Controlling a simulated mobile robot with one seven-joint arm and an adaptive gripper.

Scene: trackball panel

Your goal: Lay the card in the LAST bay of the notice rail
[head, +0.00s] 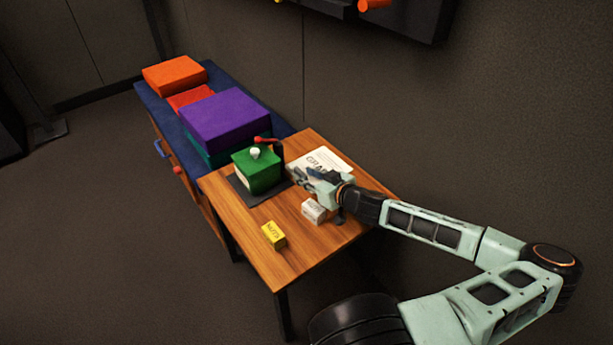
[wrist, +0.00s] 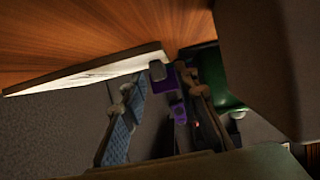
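A green box (head: 257,170) with a white knob stands on a dark mat beside a red lever. A yellow block (head: 273,235) and a white block (head: 313,210) sit nearer the front. A blue-topped bench (head: 160,103) holds orange, red and purple boxes.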

